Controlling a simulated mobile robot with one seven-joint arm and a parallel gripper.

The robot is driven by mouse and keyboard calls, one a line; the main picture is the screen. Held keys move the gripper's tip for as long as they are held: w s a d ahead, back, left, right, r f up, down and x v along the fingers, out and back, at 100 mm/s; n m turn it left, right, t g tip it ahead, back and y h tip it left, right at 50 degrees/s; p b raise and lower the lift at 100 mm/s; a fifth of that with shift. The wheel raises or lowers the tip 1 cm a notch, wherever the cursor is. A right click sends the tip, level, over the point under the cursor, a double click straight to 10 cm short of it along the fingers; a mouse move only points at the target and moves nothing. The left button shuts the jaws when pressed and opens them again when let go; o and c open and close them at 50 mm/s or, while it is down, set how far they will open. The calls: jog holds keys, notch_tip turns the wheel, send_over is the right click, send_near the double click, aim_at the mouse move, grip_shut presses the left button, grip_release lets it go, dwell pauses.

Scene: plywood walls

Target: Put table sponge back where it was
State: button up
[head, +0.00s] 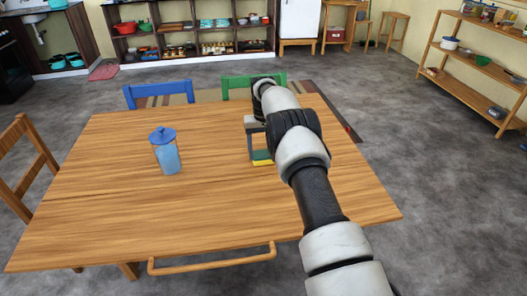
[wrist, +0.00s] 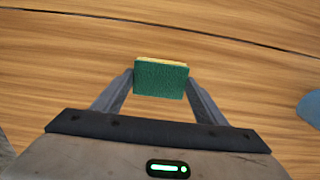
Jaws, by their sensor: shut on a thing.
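The sponge (wrist: 161,78) has a green face and a yellow edge. It also shows in the head view (head: 262,158), low over or on the wooden table (head: 200,215), right of the table's middle. My gripper (wrist: 160,84) is shut on the sponge, with one finger against each side. In the head view my arm hides part of the gripper and the table behind it. I cannot tell whether the sponge touches the tabletop.
A blue bottle (head: 166,152) stands on the table left of the sponge. Chairs stand around the table: a blue one (head: 160,90), a green one (head: 240,83) and a wooden one (head: 28,165). The table's front and left areas are clear.

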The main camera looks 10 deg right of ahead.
jog(key=shift+f, duration=0.1)
jog(key=o, duration=1)
